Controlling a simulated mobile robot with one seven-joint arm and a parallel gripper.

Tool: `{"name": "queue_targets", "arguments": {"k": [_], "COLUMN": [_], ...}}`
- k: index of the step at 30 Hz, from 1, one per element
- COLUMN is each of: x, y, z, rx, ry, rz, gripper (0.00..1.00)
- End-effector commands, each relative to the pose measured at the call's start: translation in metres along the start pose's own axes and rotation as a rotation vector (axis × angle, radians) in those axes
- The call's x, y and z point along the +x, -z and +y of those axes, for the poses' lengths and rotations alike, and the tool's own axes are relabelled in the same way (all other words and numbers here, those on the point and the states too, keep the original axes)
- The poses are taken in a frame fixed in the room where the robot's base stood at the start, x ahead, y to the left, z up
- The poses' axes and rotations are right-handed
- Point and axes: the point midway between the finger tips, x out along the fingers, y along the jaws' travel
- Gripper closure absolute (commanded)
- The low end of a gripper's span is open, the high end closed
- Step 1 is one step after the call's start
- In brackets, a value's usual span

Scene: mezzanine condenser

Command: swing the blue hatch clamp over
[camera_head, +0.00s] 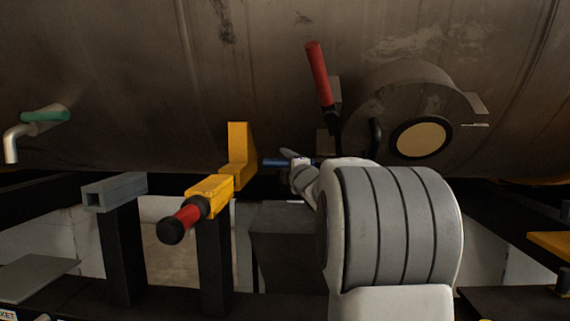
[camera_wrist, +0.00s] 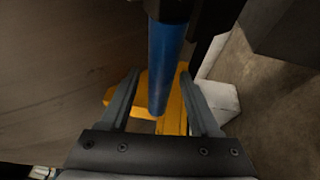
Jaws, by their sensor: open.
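The blue clamp handle (camera_head: 274,162) is a short bar low in front of the large tank, right of a yellow bracket. In the wrist view the blue handle (camera_wrist: 164,55) runs from the top edge down between the two fingers of my gripper (camera_wrist: 160,78). The fingers are apart, one on each side of it, and gaps show on both sides. In the head view my gripper (camera_head: 290,157) is small at the handle's right end, partly hidden by my arm. The rest of the clamp and its pivot are hidden.
A yellow bracket (camera_head: 239,152) and a yellow lever with a red grip (camera_head: 187,214) stand left of my gripper. A red-handled lever (camera_head: 318,74) and a round hatch (camera_head: 420,137) are above right. A green-handled valve (camera_head: 45,116) is far left.

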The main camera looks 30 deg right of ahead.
Motion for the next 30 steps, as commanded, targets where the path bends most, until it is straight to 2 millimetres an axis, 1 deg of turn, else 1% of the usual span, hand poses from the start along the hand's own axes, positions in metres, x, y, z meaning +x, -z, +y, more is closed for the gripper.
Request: {"name": "queue_targets", "arguments": {"k": [2,3,5,6,8,9,13,14,30], "x": [0.0000,0.0000,0.0000,0.0000,0.0000,0.0000,0.0000,0.0000,0.0000], "y": [0.0000,0.0000,0.0000,0.0001,0.0001,0.0001,0.0001,0.0001,0.0002], "z": [-0.0002,-0.0001,-0.0001,-0.0001,0.0000,0.0000,0.0000,0.0000,0.0001], "rx": [0.000,0.000,0.000,0.000,0.000,0.000,0.000,0.000,0.000], "ry": [0.000,0.000,0.000,0.000,0.000,0.000,0.000,0.000,0.000], "rz": [0.000,0.000,0.000,0.000,0.000,0.000,0.000,0.000,0.000], "gripper": [0.37,0.39,0.49,0.57,0.68,0.75,0.98,1.00,1.00]}}
